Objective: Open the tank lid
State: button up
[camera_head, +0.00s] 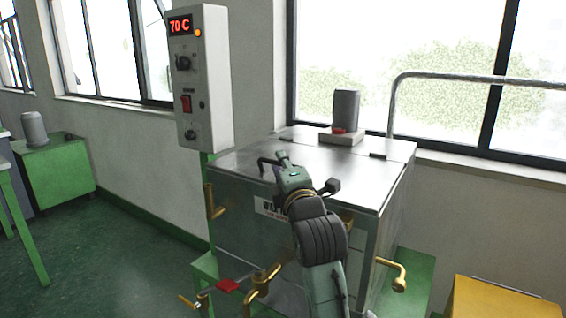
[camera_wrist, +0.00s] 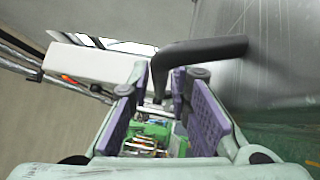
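The steel tank (camera_head: 300,238) stands in the middle of the head view, with a flat metal lid (camera_head: 330,160) lying shut on top. A dark bent handle (camera_head: 266,161) sits at the lid's front left. In the wrist view the handle (camera_wrist: 205,47) is a thick black bar, one end bending down toward the fingertips. My gripper (camera_head: 282,158) is at the handle. In the wrist view my gripper (camera_wrist: 160,88) has its purple-padded fingers apart, with the bent end of the handle at or between the tips. Whether a pad touches it I cannot tell.
A grey cylinder on a pale base (camera_head: 345,112) stands on the lid's back. A control box reading 70 C (camera_head: 202,80) rises at the tank's left. Brass valves (camera_head: 262,278) jut from the front. A metal rail (camera_head: 480,78) and window are behind; a yellow box (camera_head: 500,300) is at right.

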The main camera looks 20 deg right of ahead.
jog(key=shift+c, duration=0.3)
grip_shut()
dwell(0.4)
